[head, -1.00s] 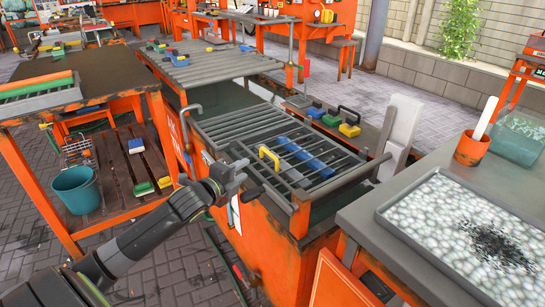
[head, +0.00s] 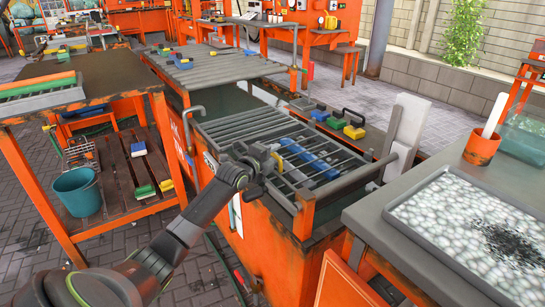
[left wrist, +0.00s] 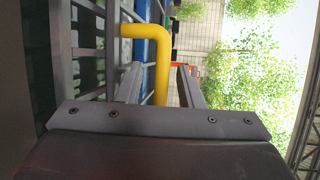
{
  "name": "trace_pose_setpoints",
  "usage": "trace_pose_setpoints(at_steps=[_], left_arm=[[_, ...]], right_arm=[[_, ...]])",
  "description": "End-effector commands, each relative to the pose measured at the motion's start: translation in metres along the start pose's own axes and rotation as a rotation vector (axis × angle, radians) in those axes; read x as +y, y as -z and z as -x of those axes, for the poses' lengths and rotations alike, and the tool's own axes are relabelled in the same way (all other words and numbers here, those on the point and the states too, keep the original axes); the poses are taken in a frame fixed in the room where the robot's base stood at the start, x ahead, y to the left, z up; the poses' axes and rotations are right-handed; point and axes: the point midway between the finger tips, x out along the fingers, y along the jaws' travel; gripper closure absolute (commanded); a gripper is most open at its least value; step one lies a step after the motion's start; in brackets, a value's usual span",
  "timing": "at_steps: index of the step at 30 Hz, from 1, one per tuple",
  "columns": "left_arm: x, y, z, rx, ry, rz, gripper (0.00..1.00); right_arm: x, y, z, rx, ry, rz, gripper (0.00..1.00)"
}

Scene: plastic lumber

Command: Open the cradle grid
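The cradle grid (head: 245,129) is a rack of grey bars lying flat over the orange-framed tank. A blue bar (head: 308,158) lies across its middle. The yellow handle (head: 277,158) stands up at the near end of the blue bar, partly hidden by my left gripper (head: 262,160). In the left wrist view the yellow handle (left wrist: 161,60) rises as a bent tube just beyond the gripper's dark plate. My right gripper is out of view.
A counter with a speckled tray (head: 470,235) and an orange cup (head: 481,148) is at the right. Blue, green and yellow-handled blocks (head: 335,121) lie behind the grid. An orange-legged table (head: 75,90) stands left.

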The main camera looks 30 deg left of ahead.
Motion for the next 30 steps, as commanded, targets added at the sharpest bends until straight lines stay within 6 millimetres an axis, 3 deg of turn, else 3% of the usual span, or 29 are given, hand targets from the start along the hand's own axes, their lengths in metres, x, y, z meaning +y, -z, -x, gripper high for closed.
trace_pose_setpoints(at_steps=[9, 17, 30], left_arm=[[-0.0005, 0.0001, -0.0018, 0.000, 0.001, 0.000, 0.66], [-0.0003, 0.0000, -0.0017, 0.000, 0.000, 0.000, 1.00], [-0.0020, -0.0003, -0.0014, 0.000, -0.004, -0.001, 1.00]], right_arm=[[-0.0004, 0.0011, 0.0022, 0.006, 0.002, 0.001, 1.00], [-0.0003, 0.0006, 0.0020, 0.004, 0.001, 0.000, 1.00], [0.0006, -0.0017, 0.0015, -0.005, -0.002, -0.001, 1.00]])
